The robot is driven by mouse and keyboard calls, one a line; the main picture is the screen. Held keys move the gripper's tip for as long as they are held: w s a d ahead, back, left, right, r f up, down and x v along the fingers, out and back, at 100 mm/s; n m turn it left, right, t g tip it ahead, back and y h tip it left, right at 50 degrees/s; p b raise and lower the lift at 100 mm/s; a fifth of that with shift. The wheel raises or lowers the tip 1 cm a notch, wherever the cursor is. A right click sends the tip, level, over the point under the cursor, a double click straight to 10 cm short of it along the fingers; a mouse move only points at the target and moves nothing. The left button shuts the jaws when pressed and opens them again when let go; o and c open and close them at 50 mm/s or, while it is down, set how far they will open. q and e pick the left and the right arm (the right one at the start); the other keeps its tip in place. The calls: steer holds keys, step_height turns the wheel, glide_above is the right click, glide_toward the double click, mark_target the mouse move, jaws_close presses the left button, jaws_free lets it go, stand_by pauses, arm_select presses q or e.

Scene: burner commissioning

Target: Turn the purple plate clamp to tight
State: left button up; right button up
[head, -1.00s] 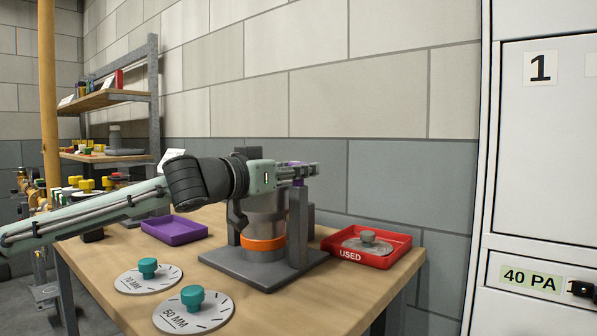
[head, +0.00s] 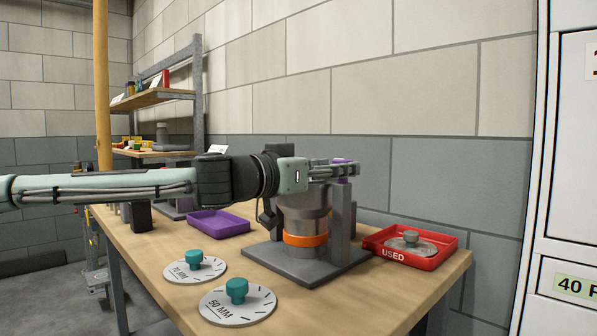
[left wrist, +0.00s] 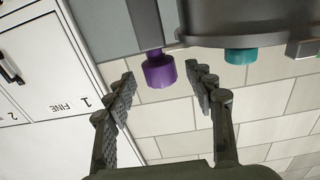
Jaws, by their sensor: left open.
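The purple plate clamp (left wrist: 160,70) shows in the left wrist view as a round knob on a short purple shaft beside the burner's dark body (left wrist: 255,22). My left gripper (left wrist: 162,80) is open, with one finger on each side of the knob and visible gaps to both. In the head view, the left gripper (head: 346,168) reaches in from the left at the top of the burner stand (head: 343,215). Its fingers hide most of the clamp there, leaving only bits of purple. Whether the clamp is loose or tight cannot be told. My right gripper is not in view.
A teal knob (left wrist: 240,56) sits beside the clamp. On the wooden table (head: 330,312) are two discs with teal knobs, marked 70 MM (head: 180,272) and 50 MM (head: 222,308), a purple tray (head: 218,224), and a red USED tray (head: 447,254) holding a grey-knobbed disc. A wall stands behind.

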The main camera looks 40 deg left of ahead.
arm_select(q)
steer(key=s, duration=0.9)
steer(key=shift+a, duration=0.45)
